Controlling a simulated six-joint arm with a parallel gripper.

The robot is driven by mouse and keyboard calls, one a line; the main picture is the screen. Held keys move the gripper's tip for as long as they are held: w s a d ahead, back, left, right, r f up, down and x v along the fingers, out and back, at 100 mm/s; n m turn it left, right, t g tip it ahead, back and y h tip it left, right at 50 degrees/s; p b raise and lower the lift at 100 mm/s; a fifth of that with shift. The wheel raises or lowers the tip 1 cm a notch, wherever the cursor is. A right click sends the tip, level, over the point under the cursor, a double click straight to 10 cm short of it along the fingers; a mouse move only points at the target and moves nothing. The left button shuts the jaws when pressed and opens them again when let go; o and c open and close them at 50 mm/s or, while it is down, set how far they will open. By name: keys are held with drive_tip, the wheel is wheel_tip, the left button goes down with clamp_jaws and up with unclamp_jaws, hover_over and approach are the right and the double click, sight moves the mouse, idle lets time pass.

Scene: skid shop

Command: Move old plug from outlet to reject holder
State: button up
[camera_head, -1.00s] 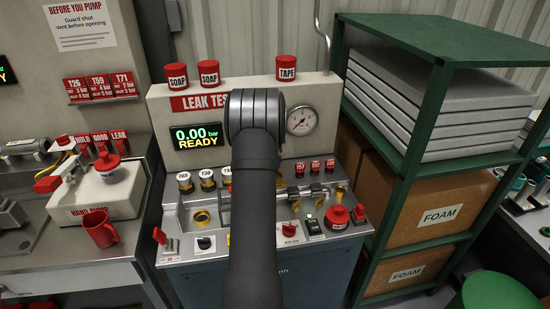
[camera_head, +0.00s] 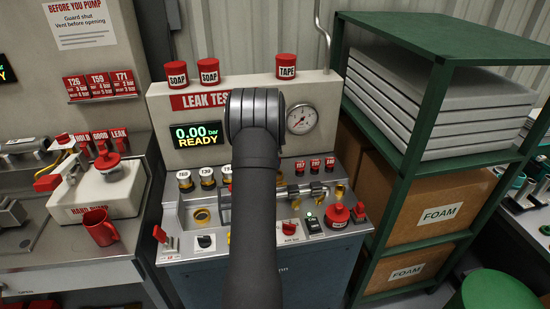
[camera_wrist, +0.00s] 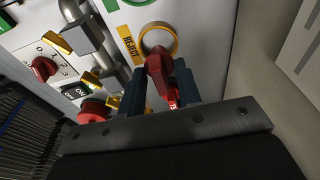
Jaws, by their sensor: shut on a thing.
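In the wrist view, my gripper (camera_wrist: 160,88) has its dark blue fingers shut on a red plug (camera_wrist: 157,66). The plug's far end is at the near edge of a yellow ring (camera_wrist: 172,32) beside a yellow label reading REJECT. I cannot tell whether the plug touches the ring or sits inside it. In the head view my arm hides the gripper and the plug.
Near the gripper are a metal bar (camera_wrist: 108,62) with yellow clamps, a red knob (camera_wrist: 43,68), a black switch (camera_wrist: 75,91) and a red button (camera_wrist: 92,110). The leak tester display (camera_head: 197,136) reads 0.00 bar READY. A green shelf (camera_head: 425,130) stands close on the right.

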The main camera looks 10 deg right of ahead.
drive_tip(key=shift+f, duration=0.6)
idle(0.3)
drive_tip(key=shift+f, duration=0.45)
drive_tip(key=shift+f, duration=0.35)
idle(0.4)
drive_tip(key=o, duration=0.9)
drive_tip(key=shift+c, duration=0.2)
drive_tip(key=shift+o, duration=0.3)
drive_tip(key=o, duration=0.5)
drive_tip(key=shift+r, duration=0.35)
drive_tip(key=shift+r, duration=1.1)
